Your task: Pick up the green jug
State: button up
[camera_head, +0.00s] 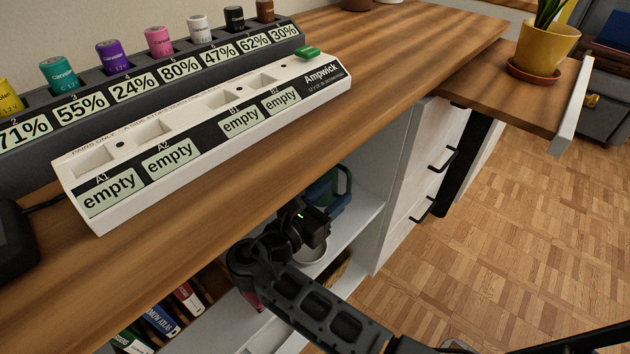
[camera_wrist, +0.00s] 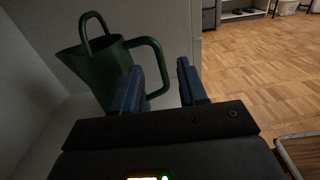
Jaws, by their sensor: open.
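The dark green jug (camera_wrist: 100,70) stands inside a white shelf compartment, on the left of the wrist view. It has a loop over its top and a side handle facing right. In the head view the jug (camera_head: 320,188) is partly hidden by my arm and the desk edge. My gripper (camera_wrist: 159,68) is open, its two blue fingers pointing into the compartment. The jug's side handle shows between the fingertips, with the left finger overlapping the jug body in view. I cannot tell whether they touch. My gripper (camera_head: 336,205) also shows in the head view, close to the jug.
The wooden desk top (camera_head: 400,50) overhangs the shelf. A white bowl (camera_head: 310,252) sits partly hidden below my gripper. Books (camera_head: 160,318) stand at lower left. White drawers (camera_head: 420,180) border the compartment on the right. The parquet floor (camera_head: 500,240) beyond is clear.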

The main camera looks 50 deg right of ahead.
aim_at(348, 183)
jog(key=d+b, duration=0.2)
jog(key=d, duration=0.5)
jog(key=shift+w+d, duration=0.15)
jog(key=shift+d, duration=0.15)
grip_shut()
jog(key=shift+r, duration=0.1)
dwell(0.3)
